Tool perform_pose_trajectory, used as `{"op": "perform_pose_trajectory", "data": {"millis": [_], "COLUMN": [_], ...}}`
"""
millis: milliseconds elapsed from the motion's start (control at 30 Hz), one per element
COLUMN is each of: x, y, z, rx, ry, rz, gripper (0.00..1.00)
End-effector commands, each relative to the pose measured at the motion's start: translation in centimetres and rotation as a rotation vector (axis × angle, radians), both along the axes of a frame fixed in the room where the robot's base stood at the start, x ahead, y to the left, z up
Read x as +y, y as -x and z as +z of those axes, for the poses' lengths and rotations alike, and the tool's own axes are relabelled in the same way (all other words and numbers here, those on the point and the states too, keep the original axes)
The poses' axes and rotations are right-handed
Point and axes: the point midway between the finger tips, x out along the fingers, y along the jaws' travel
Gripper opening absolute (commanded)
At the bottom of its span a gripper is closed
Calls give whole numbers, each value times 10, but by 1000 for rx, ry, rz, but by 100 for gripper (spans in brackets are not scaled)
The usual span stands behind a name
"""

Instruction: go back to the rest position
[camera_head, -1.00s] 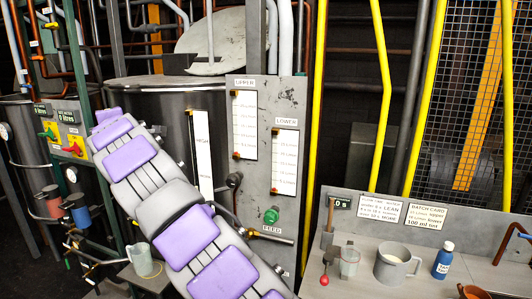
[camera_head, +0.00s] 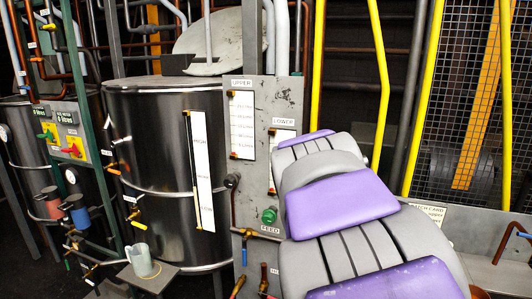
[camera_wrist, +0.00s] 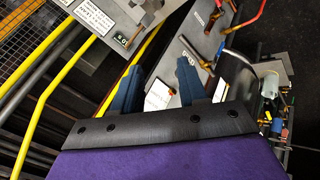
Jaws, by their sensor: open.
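My purple and grey arm rises from the lower right of the head view to the gauge panel. My gripper is not visible there. In the wrist view, my gripper (camera_wrist: 157,65) shows as two dark blue fingers, spread apart with nothing between them. The fingers stand out past the black edge of my wrist, with part of a panel and a white label behind them.
The grey gauge panel (camera_head: 245,175) with its green button (camera_head: 269,216) stands behind my arm. A dark metal tank (camera_head: 160,150) is to its left. A measuring jug (camera_head: 142,260) sits on a small shelf at lower left. Yellow bars (camera_head: 384,80) and a mesh guard (camera_head: 462,90) stand at right.

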Motion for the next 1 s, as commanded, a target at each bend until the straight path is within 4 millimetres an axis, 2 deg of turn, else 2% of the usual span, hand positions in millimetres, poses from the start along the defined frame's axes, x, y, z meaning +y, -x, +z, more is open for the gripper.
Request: {"op": "perform_pose_trajectory", "data": {"millis": [33,100,233,333,500,600,700,800,1000], "x": [-14,-28,-45,-49,-44,-39,-34,-31,-31], "y": [25,59,127,183,277,321,350,366,370], "z": [-15,-36,-78,-110,-159,-179,-192,-199,-200], "rx": [44,105,229,331,505,585,641,672,677], "ry": [-39,-96,-195,-259,-339,-360,-371,-374,-375], "rz": [-58,-140,-282,-381,-522,-581,-617,-637,-642], "gripper": [42,42,42,42,42,42,42,42,42]}}
